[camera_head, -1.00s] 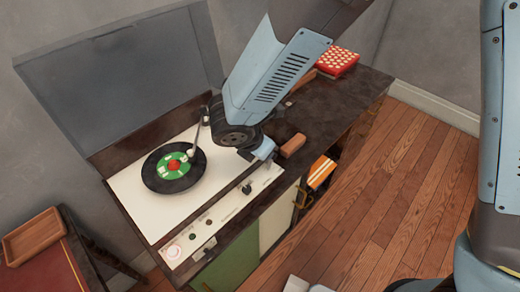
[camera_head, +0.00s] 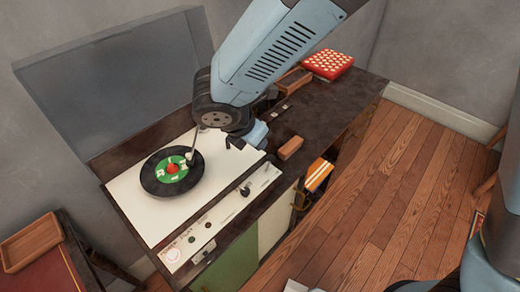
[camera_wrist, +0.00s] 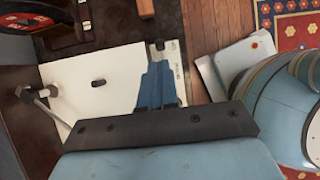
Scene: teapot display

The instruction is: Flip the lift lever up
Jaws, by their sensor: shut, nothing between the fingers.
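The record player's white deck (camera_head: 140,215) carries a black record (camera_head: 160,186) with a green and red label. The tonearm (camera_head: 195,145) reaches over the record, and its pivot end (camera_wrist: 22,92) shows in the wrist view. A small dark knob or lever (camera_head: 245,190) stands at the right end of the front control strip, also seen in the wrist view (camera_wrist: 159,44). A dark oval piece (camera_wrist: 98,83) is on the deck. I cannot tell which is the lift lever. My gripper (camera_head: 258,137) is shut and empty above the deck's right side; its fingers (camera_wrist: 154,68) point toward the strip knob.
The raised grey lid (camera_head: 110,85) stands behind the deck. A wooden block (camera_head: 291,148) lies on the dark cabinet top right of my gripper. A red spotted box (camera_head: 328,64) sits farther back. Open wood floor (camera_head: 370,200) lies to the right.

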